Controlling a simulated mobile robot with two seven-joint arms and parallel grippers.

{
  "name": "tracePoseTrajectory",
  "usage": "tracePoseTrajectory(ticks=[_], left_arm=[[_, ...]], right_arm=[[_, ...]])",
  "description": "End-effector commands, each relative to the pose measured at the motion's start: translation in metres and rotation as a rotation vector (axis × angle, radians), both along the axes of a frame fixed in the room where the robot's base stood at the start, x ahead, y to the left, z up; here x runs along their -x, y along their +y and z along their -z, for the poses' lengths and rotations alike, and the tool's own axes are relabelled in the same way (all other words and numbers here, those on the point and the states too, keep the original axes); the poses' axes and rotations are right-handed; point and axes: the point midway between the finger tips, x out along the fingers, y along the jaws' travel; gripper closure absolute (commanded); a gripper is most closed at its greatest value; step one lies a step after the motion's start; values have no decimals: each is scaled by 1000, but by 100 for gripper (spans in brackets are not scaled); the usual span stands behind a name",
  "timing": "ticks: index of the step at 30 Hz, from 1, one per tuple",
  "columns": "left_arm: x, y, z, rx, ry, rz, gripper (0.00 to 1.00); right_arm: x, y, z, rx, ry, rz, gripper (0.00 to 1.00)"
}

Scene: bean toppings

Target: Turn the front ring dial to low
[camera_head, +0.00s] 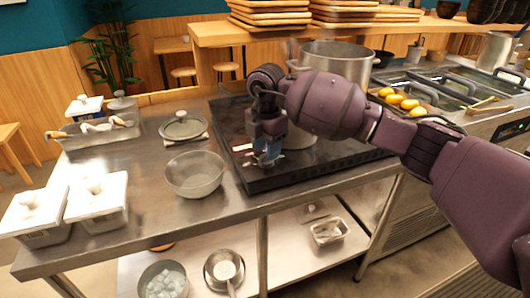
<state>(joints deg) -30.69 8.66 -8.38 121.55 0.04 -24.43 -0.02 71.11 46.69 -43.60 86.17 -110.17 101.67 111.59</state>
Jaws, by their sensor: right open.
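A black cooktop (349,168) sits on the steel counter. My right gripper (266,165) comes in from the right and points down over the cooktop's left front part. It is open and nothing shows between its fingers. Small silver parts show around the fingertips, and I cannot tell whether one of them is the front ring dial. The gripper hides that part of the cooktop, and the dial's setting cannot be read. My left gripper is not in view.
A large steel pot (335,52) stands behind my arm. White-lidded containers (97,204) stand at the far left. Yellow food (398,99) lies at the right.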

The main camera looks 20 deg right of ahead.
Motion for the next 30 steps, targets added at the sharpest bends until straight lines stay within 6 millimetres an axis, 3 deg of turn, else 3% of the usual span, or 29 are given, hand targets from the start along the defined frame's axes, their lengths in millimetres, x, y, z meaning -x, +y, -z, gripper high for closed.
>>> tracePoseTrajectory(ticks=[4, 15, 23, 30], left_arm=[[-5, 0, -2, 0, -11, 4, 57], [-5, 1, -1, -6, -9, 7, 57], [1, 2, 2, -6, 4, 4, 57], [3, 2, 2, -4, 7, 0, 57]], right_arm=[[0, 0, 12, -1, 0, -1, 57], [0, 0, 14, -1, -2, -1, 57], [0, 0, 15, -1, -2, -1, 97], [0, 0, 14, -1, -2, -10, 100]])
